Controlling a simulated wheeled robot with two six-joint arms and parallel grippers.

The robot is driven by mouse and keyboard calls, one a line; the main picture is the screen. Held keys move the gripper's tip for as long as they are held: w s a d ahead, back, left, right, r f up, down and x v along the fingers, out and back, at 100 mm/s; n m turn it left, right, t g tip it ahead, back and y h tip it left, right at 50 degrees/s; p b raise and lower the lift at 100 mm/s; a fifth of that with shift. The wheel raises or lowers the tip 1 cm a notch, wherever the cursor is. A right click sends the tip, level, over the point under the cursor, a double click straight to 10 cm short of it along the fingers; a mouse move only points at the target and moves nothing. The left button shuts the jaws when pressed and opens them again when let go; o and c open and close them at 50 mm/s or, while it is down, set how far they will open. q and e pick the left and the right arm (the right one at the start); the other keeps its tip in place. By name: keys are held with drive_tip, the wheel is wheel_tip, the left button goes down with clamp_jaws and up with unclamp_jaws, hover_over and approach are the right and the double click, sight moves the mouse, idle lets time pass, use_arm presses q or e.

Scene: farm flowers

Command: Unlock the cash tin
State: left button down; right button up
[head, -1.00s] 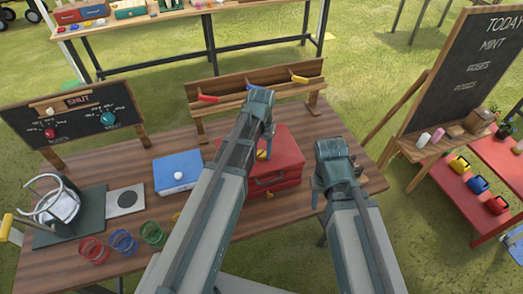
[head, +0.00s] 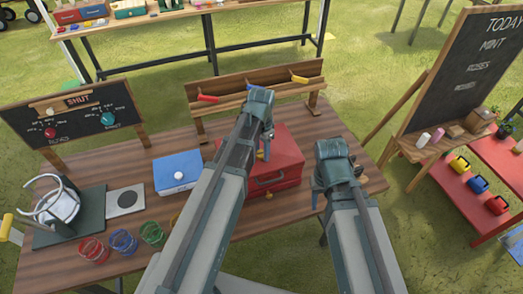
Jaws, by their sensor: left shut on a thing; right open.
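A red tin (head: 287,180) with a handle on its front stands on the wooden table, right of centre. My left arm crosses its left part. My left gripper (head: 266,148) is over the top of the red tin, shut on a small yellow thing (head: 261,155). That thing's full shape, and whether it touches the tin, cannot be told. A blue tin (head: 177,172) with a white knob stands to the left. My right gripper (head: 318,198) is open to the right of the red tin, mostly hidden by its own wrist.
Red, blue and green wire baskets (head: 123,242) line the front left. A dial board (head: 80,117) stands at the left. A chalkboard (head: 465,75) stands at the right.

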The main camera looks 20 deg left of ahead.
sight(262, 154)
idle(0.3)
use_arm(q)
drive_tip(key=shift+c, duration=1.7)
unclamp_jaws()
drive_tip(key=shift+r, duration=0.1)
wheel_tip(262, 154, up, 14)
drive_tip(key=p, duration=1.3)
drive_tip(key=shift+f+p, duration=0.2)
drive_tip(key=shift+p, duration=0.2)
drive_tip(key=s+d+f+n+b, duration=0.1)
drive_tip(key=s+d+f+b, duration=0.4)
drive_tip(key=s+f+b, duration=0.1)
drive_tip(key=s+d+f+n+y+b, duration=0.1)
drive_tip(key=s+d+f+n+b, duration=0.1)
drive_tip(key=s+d+f+b, duration=0.3)
drive_tip(key=s+f+b, duration=0.1)
drive_tip(key=s, duration=0.2)
drive_tip(key=shift+s+d, duration=0.25)
drive_tip(key=shift+d, duration=0.05)
